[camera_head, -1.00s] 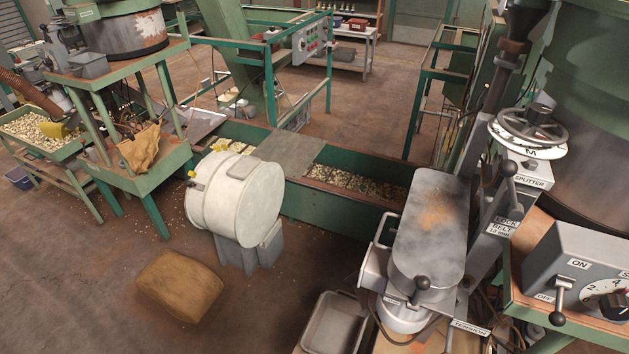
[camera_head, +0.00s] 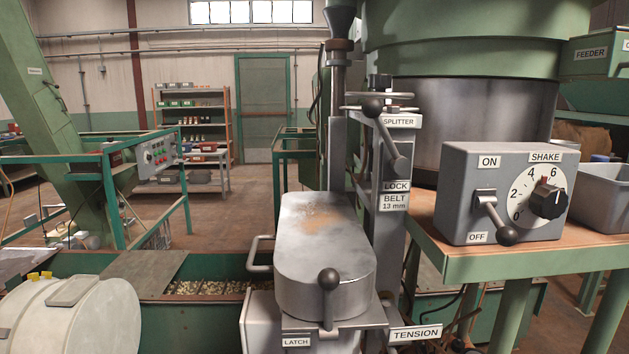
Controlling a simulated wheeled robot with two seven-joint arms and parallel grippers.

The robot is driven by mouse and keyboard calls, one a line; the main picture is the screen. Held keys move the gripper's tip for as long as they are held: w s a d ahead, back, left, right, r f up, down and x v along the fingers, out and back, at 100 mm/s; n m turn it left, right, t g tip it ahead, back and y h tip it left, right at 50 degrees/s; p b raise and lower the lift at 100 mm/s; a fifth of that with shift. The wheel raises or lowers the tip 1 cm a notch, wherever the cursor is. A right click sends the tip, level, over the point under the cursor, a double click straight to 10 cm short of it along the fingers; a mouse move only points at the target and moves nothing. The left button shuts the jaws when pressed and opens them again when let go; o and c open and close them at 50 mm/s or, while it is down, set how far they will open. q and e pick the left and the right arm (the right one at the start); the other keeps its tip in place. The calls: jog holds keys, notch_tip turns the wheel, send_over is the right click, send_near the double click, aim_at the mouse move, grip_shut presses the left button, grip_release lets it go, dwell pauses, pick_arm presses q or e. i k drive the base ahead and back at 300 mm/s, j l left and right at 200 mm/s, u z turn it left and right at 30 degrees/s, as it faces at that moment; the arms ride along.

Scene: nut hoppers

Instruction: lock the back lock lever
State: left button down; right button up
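The back lock lever (camera_head: 391,142) stands on the grey column behind the rounded grey machine cover (camera_head: 322,250). Its black ball knob (camera_head: 372,107) is at the top left, and its grey arm slants down to the right, just above the LOCK label (camera_head: 396,186). A second lever with a black knob (camera_head: 328,280) is at the front of the cover, above the LATCH label (camera_head: 297,342). Neither of my grippers is in view.
A grey control box (camera_head: 505,195) with an ON/OFF lever and SHAKE dial stands on a green-framed table (camera_head: 520,252) at right. A splitter handwheel (camera_head: 388,99) is close behind the lock knob. A white drum (camera_head: 75,318) is at lower left.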

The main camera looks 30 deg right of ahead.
aim_at(372, 107)
jog(key=z, duration=1.25)
